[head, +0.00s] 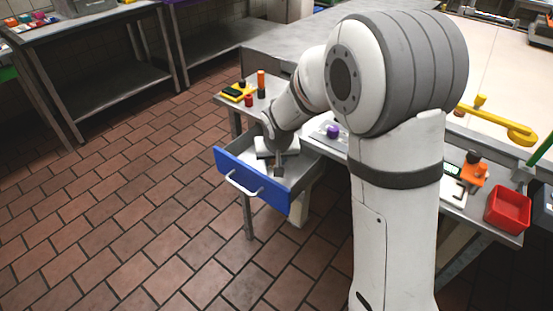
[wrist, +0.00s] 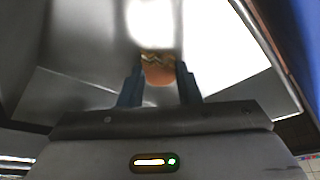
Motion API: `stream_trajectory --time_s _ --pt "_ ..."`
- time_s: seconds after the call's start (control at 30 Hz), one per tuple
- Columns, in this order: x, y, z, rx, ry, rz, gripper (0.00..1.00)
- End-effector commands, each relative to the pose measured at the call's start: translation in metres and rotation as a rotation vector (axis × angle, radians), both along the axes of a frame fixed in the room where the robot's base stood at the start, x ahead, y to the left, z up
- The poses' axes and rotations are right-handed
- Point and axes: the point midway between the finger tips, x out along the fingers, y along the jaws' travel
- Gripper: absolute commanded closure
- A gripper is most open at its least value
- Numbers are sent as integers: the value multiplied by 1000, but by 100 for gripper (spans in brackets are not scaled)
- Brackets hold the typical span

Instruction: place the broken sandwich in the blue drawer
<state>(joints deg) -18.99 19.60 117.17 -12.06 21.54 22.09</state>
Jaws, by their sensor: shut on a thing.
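The blue drawer (head: 232,172) is pulled open under the table's front edge, with a white handle on its face and a grey inside. My gripper (head: 279,167) reaches down into the drawer opening. In the wrist view my gripper (wrist: 158,88) is shut on the broken sandwich (wrist: 158,73), a small brown piece with a zigzag layered edge between the two dark fingers. The drawer's grey floor and walls surround it in that view. I cannot tell whether the sandwich touches the drawer floor.
On the table left of my arm stand a yellow tray (head: 237,92), an orange cylinder (head: 261,79) and a small red piece (head: 249,100). A purple item (head: 332,131) lies behind the drawer. A red bin (head: 508,211) is at the right. The tiled floor before the drawer is clear.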

Motion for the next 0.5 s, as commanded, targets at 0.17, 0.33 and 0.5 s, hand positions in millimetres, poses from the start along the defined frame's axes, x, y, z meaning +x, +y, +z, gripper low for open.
stream_trajectory --time_s 0.17,0.33,0.5 --pt "0 0 0 0 0 0 57" --pt "0 -1 0 0 0 -1 48" --pt "0 -1 0 -1 0 -1 48"
